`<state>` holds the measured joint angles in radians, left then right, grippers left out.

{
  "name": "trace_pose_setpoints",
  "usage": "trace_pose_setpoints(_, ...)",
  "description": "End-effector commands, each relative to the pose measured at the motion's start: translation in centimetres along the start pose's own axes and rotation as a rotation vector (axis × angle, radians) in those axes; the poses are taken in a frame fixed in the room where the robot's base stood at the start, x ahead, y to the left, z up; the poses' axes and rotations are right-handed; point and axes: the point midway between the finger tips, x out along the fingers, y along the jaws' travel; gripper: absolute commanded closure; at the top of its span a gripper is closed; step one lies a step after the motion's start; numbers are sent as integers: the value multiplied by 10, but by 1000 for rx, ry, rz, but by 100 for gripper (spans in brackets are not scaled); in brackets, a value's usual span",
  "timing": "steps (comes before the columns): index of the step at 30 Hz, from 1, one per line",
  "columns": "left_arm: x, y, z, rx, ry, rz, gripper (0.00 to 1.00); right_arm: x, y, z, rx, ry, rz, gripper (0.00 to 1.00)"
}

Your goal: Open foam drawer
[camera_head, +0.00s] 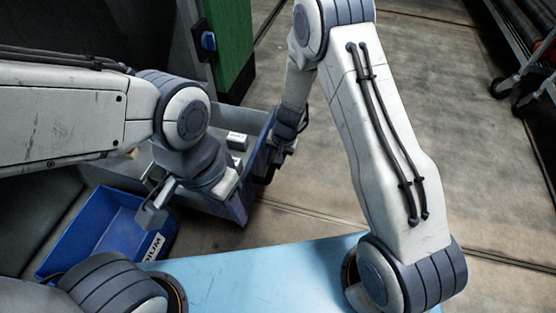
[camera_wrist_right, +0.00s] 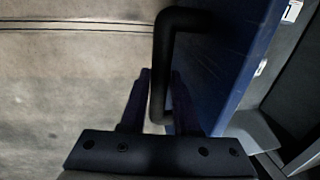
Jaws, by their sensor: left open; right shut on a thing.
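The drawer (camera_head: 258,163) stands pulled out near the middle of the head view, with its blue front facing right. Pale blocks (camera_head: 236,141) lie inside it. My right gripper (camera_head: 282,148) is at the drawer front. In the right wrist view its fingers (camera_wrist_right: 160,88) are shut around the black bar handle (camera_wrist_right: 159,70), with the blue drawer front (camera_wrist_right: 232,65) just right of it. My left gripper (camera_head: 160,204) is open and empty, between the drawer and a blue bin, and its arm hides part of the drawer.
The blue bin (camera_head: 105,228) with a white label sits at the lower left. A light blue surface (camera_head: 265,275) is in front, below my arms. A green post (camera_head: 232,45) stands behind the drawer. Floor (camera_head: 475,150) to the right is clear, with a wheeled rack (camera_head: 535,75) at the far right.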

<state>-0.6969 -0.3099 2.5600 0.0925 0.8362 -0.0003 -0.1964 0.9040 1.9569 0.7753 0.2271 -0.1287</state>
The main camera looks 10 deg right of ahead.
Motion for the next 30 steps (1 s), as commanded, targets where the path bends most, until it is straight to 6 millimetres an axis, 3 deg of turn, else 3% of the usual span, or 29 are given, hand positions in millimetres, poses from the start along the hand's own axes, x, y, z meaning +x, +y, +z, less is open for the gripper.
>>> trace_pose_setpoints(9, 0, 0, 0, 0, 0, 0, 50, 0, 0, 2, -2, -6, 1, 100)
trace_pose_setpoints(10, 0, 0, 0, 0, 0, 0, 50, 0, 0, 2, -2, -6, 1, 63)
trace_pose_setpoints(12, 0, 0, 0, 0, 0, 0, 50, 0, 0, 2, -2, -5, 1, 41)
trace_pose_setpoints(23, -4, 0, 0, 0, 0, 0, 50, -5, 0, 0, 0, -2, 0, 41)
trace_pose_setpoints(30, -32, 2, -2, 0, 0, 0, 50, -48, -1, 0, 0, 0, -1, 41)
